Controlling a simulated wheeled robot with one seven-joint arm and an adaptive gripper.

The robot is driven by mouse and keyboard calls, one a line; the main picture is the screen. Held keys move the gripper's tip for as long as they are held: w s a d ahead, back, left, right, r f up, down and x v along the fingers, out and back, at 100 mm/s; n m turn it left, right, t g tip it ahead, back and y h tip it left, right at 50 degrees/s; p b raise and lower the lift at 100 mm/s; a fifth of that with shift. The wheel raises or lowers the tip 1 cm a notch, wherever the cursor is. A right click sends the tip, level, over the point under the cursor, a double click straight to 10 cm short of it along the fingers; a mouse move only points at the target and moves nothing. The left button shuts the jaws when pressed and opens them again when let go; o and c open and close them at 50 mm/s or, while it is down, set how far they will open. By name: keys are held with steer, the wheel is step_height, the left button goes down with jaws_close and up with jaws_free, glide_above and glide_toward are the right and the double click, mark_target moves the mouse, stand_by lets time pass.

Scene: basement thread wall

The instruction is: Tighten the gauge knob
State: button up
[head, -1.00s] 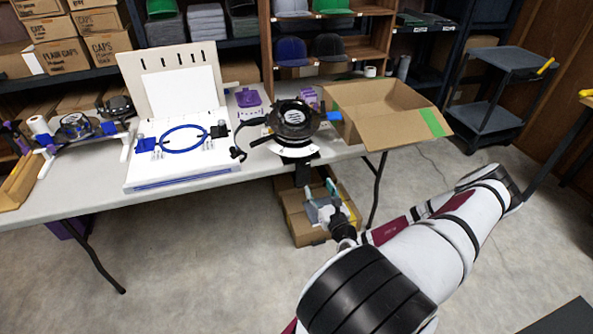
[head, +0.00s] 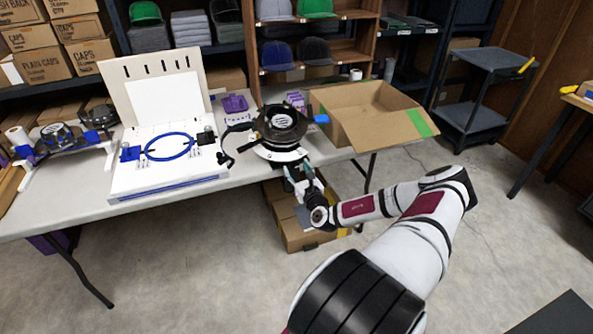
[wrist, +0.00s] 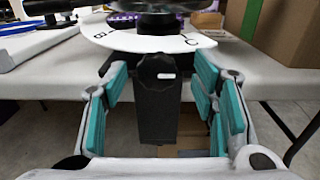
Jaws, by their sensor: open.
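The gauge knob (wrist: 160,72) is a dark ribbed knob with a short white mark, centred in the wrist view. It sits on the front of a black upright bracket (wrist: 158,118), below a white curved plate (wrist: 165,42) lettered B and C. The black round cap fixture (head: 283,124) above it overhangs the front table edge in the head view. My gripper (wrist: 162,88) is open and empty, its teal-padded fingers left and right of the knob and bracket, with gaps on both sides. In the head view my gripper (head: 303,188) is just below the fixture; the knob cannot be made out there.
The folding table (head: 75,205) carries a white board with a blue hoop (head: 168,146) and an open cardboard box (head: 350,133) right of the fixture. A closed carton (head: 290,235) stands on the floor under my gripper. A grey cart (head: 475,112) stands back right.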

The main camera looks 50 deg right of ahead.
steer(key=shift+w, duration=0.3)
steer(key=c, duration=1.2)
steer(key=shift+o, duration=0.2)
